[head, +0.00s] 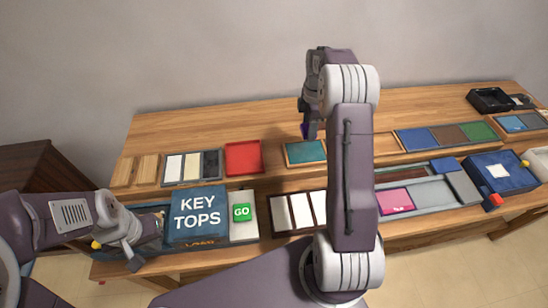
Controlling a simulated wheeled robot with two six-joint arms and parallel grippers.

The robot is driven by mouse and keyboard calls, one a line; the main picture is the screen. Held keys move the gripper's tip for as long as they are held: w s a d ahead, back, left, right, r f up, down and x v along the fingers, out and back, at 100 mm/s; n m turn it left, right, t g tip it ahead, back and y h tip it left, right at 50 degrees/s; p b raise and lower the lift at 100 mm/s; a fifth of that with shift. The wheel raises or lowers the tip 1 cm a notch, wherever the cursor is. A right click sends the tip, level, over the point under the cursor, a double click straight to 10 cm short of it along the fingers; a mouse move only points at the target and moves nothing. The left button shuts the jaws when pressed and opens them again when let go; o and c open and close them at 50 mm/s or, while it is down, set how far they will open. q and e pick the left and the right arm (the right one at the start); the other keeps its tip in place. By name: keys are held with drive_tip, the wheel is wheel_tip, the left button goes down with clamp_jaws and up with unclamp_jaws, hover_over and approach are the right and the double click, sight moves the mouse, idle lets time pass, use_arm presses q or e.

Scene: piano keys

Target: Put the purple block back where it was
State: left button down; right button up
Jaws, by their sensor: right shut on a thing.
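My right arm rises through the middle of the head view and bends down at the back. Its gripper (309,129) is shut on the purple block (304,131), of which only a small dark purple part shows; the arm and fingers hide the rest. The block is just above or behind the teal pad (305,152) in its wooden frame; I cannot tell whether it touches anything. My left gripper (140,250) is low at the left, beside the blue KEY TOPS box (200,215); its fingers are too unclear to read.
A red square pad (243,157) and a tray of white, cream and dark strips (190,167) lie left of the teal pad. A green GO button (242,212) is in front. Blue, brown and green pads (447,135) and a pink card (396,201) are at right. The back strip of the bench (240,119) is clear.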

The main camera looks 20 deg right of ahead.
drive_tip(key=p, duration=0.2)
hover_over(274, 158)
wheel_tip(274, 158, down, 7)
drive_tip(key=shift+s+r, duration=0.1)
wheel_tip(274, 158, down, 4)
drive_tip(key=shift+r, duration=0.1)
drive_tip(key=shift+f, duration=0.3)
drive_tip(key=o, duration=1.3)
drive_tip(key=shift+r, duration=0.1)
wheel_tip(274, 158, up, 12)
drive_tip(key=b, duration=0.1)
drive_tip(key=s+a+m, duration=0.2)
drive_tip(key=s+m, duration=0.3)
drive_tip(key=s, duration=0.2)
drive_tip(key=s+a+m, duration=0.2)
drive_tip(key=s+m, duration=0.3)
drive_tip(key=s, duration=0.3)
drive_tip(key=s+a+m+t, duration=0.1)
drive_tip(key=s+a+m, duration=0.2)
drive_tip(key=s+m, duration=0.2)
drive_tip(key=shift+s+f, duration=0.2)
drive_tip(key=shift+s, duration=1.15)
